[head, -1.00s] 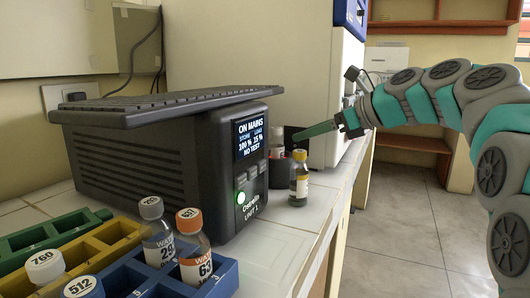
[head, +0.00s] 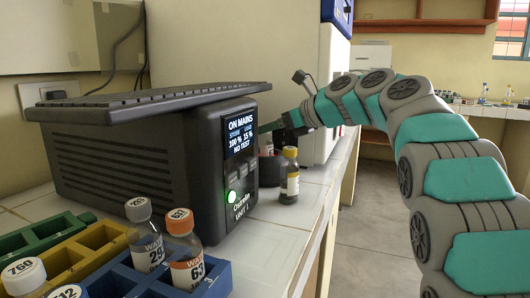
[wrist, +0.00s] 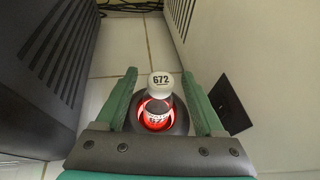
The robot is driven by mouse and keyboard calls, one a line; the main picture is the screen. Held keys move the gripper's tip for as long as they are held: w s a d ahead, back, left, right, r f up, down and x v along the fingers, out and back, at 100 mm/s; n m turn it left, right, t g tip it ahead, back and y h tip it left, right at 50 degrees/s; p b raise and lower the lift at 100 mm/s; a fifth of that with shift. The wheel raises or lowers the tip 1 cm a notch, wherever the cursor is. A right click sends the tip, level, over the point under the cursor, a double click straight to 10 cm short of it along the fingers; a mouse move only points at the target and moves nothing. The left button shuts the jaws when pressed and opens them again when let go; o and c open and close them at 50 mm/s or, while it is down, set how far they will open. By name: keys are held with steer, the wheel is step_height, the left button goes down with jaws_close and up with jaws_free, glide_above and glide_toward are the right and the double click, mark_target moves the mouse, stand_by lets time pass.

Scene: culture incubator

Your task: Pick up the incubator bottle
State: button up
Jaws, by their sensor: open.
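A bottle with a white cap marked 672 (wrist: 161,82) stands upright in a dark round holder (wrist: 178,119) with a red glowing ring. In the wrist view my gripper (wrist: 160,75) is open, with one green finger on each side of the bottle's cap. I cannot tell whether the fingers touch the bottle. In the head view the holder (head: 270,172) is partly hidden behind a yellow-capped bottle (head: 289,177), and my gripper reaches in above it, its tip hidden behind the black power unit.
The black power unit (head: 110,150) with a keyboard (head: 150,99) on top stands to the left. A white cabinet (head: 230,50) stands behind the gap. A blue rack (head: 217,280) with several bottles is in front. Bare tiles (wrist: 110,60) lie beyond the holder.

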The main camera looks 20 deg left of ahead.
jaws_close()
stand_by(0.5)
